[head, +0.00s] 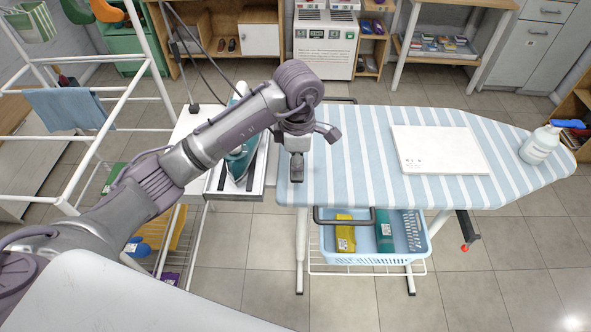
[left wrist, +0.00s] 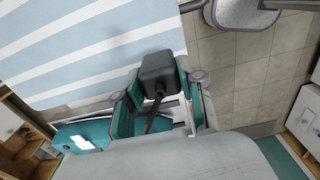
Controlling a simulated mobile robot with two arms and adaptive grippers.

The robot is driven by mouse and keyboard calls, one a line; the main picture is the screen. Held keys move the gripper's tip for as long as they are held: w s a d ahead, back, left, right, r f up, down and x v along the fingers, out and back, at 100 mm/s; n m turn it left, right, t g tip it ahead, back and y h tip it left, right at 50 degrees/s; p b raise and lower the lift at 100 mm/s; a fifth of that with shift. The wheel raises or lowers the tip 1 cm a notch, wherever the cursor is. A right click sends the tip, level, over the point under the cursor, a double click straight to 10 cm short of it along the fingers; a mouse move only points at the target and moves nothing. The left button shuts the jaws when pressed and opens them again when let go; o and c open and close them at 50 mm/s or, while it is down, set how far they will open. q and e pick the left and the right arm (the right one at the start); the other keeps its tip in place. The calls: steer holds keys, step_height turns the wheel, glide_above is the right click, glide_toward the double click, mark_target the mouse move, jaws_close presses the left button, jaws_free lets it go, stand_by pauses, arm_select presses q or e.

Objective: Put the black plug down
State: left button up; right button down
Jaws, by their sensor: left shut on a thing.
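My left gripper (head: 297,148) is over the left end of the blue-and-white striped ironing board (head: 365,150) in the head view, pointing down. It is shut on the black plug (head: 296,168). In the left wrist view the black plug (left wrist: 157,72) sits between the fingers, with a dark cord running back from it. Behind the plug there I see the board's striped cover (left wrist: 90,45) and its edge. I cannot tell whether the plug touches the board. My right gripper is not in view.
A teal iron (head: 240,155) stands on a rest left of the board. A white flat box (head: 440,150) and a white bottle (head: 541,145) are on the board's right side. The cover between plug and box is clear. A blue basket (head: 345,258) is underneath.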

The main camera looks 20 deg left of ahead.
arm_select(q)
steer(key=shift+a+f, duration=0.2)
step_height(320, 180, down, 3)
steer(key=shift+f+p, duration=0.1)
steer(key=shift+p, duration=0.6)
steer(key=shift+f, duration=0.4)
steer(key=shift+f, duration=0.15)
steer(key=o, duration=1.2)
steer(key=shift+c, duration=0.2)
